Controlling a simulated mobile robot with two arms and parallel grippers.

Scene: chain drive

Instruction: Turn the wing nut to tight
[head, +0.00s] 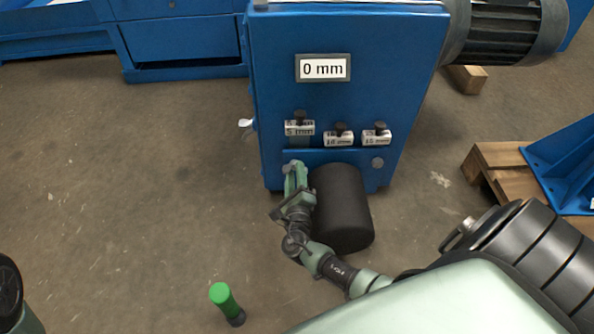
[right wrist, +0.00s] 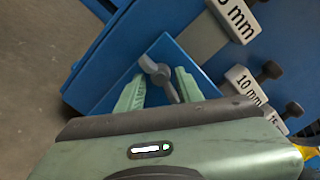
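The grey wing nut (right wrist: 158,76) shows in the right wrist view on a blue plate at the cabinet's lower left front. One wing points up-left, the other down-right. My right gripper (right wrist: 161,88) is open, with one green finger on each side of the wing nut; I cannot tell whether either touches it. In the head view the right gripper (head: 294,172) is at the left end of the blue ledge on the cabinet (head: 340,40), and hides most of the wing nut there. My left gripper is not in view.
A black cylinder (head: 343,208) stands right beside my right gripper. Plates marked 5 mm (head: 299,128), 10 mm (head: 338,139) and 15 mm (head: 376,138) hang above the ledge. A label (head: 323,68) reads 0 mm. A wooden pallet (head: 490,160) lies at right.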

